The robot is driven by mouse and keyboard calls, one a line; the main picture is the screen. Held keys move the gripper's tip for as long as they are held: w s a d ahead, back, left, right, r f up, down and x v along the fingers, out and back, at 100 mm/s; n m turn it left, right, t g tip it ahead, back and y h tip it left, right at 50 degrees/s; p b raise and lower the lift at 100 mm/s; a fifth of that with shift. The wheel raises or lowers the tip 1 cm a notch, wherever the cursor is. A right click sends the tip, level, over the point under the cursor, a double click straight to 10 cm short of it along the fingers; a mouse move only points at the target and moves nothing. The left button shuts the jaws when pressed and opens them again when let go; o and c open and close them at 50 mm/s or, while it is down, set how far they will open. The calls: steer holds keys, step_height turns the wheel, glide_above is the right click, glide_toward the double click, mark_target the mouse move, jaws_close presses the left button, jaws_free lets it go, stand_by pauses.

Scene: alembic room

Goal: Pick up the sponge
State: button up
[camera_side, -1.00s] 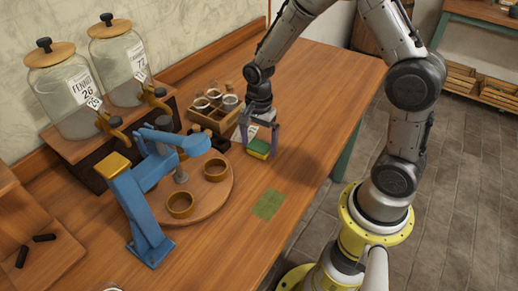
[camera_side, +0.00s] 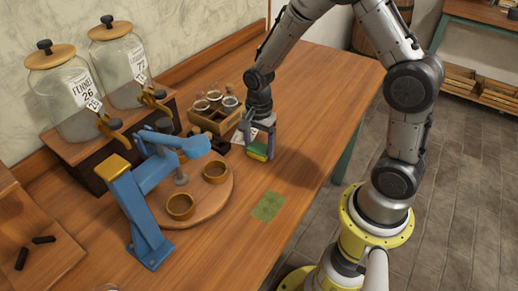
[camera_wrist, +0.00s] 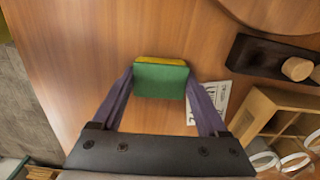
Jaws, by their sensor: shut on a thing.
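The sponge (camera_side: 257,150) is a small block with a green top and a yellow layer below. It is on or just above the wooden table; I cannot tell which. My gripper (camera_side: 259,147) points down at it, with one purple finger on each side. In the wrist view the sponge (camera_wrist: 160,79) sits between the fingertips of my gripper (camera_wrist: 160,82), both touching its sides. The gripper is shut on the sponge.
A green patch (camera_side: 269,207) lies on the table in front. A wooden crate (camera_side: 212,119) with jars stands behind left, with a printed paper beside it. A blue press (camera_side: 138,211) and a round board (camera_side: 213,194) with two cups (camera_side: 181,206) stand left. The table's right side is clear.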

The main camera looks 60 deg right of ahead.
mark_target(260, 149)
steer(key=shift+r, duration=0.15)
steer(key=shift+r, duration=0.2)
steer(key=r, duration=0.3)
steer(key=shift+s+r, duration=0.15)
steer(key=shift+s, duration=0.1)
steer(key=s+a+r, duration=0.1)
steer(key=s+r, duration=0.8)
steer(key=s, duration=0.4)
steer(key=shift+s+a, duration=0.15)
steer(key=shift+s, duration=0.1)
steer(key=o, duration=0.7)
steer(key=c, duration=0.6)
